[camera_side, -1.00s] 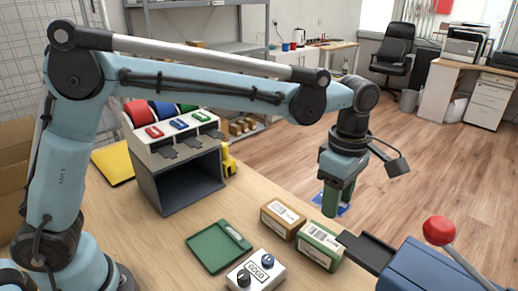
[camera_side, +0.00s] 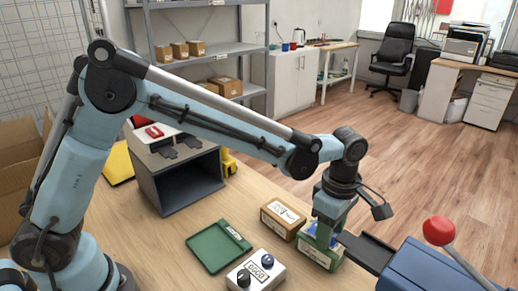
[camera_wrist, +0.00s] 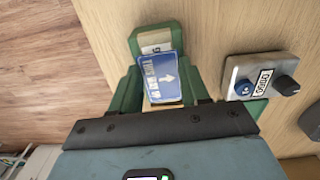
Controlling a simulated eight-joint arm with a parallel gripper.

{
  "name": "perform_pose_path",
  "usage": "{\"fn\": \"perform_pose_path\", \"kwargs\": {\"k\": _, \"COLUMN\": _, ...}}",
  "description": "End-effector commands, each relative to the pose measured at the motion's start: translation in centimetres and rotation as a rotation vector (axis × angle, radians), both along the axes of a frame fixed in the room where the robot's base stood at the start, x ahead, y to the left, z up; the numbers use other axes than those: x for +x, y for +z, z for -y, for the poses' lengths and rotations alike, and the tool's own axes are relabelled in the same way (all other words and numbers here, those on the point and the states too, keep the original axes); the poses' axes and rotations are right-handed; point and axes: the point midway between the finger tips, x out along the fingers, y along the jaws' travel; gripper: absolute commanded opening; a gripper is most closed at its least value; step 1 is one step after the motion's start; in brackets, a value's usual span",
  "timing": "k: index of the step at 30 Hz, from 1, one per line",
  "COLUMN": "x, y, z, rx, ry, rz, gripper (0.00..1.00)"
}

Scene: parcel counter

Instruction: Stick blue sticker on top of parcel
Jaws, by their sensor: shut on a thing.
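The blue sticker (camera_wrist: 160,78), with a white arrow and white lettering, is between the green fingers of my gripper (camera_wrist: 163,85). In the side view my gripper (camera_side: 323,238) points down at the green parcel (camera_side: 312,252), and a bit of blue shows at its fingers. The parcel's green end and pale label also show in the wrist view (camera_wrist: 150,32), just past the sticker. My gripper is shut on the sticker, low over the parcel's top. I cannot tell whether the sticker touches the parcel; my fingers hide part of both.
A brown parcel (camera_side: 283,218) stands close beside the green one. A green tray (camera_side: 212,247) and a knob box (camera_side: 256,270) lie to the left. A blue machine with a red-knobbed lever (camera_side: 438,231) is at the right.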

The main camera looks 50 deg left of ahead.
Motion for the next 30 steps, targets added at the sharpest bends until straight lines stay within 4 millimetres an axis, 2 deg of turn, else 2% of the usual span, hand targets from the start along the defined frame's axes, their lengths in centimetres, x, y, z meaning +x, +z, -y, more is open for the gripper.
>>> {"fn": "perform_pose_path", "kwargs": {"k": 10, "x": -0.01, "y": -0.26, "z": 0.0, "rx": 0.0, "ry": 0.0, "rz": 0.0, "gripper": 0.36}}
{"fn": "perform_pose_path", "kwargs": {"k": 11, "x": -0.01, "y": -0.26, "z": 0.0, "rx": 0.0, "ry": 0.0, "rz": 0.0, "gripper": 0.47}}
{"fn": "perform_pose_path", "kwargs": {"k": 12, "x": -0.01, "y": -0.26, "z": 0.0, "rx": 0.0, "ry": 0.0, "rz": 0.0, "gripper": 0.53}}
{"fn": "perform_pose_path", "kwargs": {"k": 16, "x": -0.01, "y": -0.25, "z": 0.0, "rx": 0.0, "ry": 0.0, "rz": 0.0, "gripper": 0.73}}
{"fn": "perform_pose_path", "kwargs": {"k": 17, "x": -0.01, "y": -0.25, "z": 0.0, "rx": 0.0, "ry": 0.0, "rz": 0.0, "gripper": 0.75}}
{"fn": "perform_pose_path", "kwargs": {"k": 25, "x": 0.0, "y": -0.19, "z": 0.0, "rx": 0.0, "ry": 0.0, "rz": 0.0, "gripper": 0.75}}
{"fn": "perform_pose_path", "kwargs": {"k": 30, "x": 0.02, "y": 0.51, "z": 0.01, "rx": 0.0, "ry": 0.0, "rz": 0.0, "gripper": 0.75}}
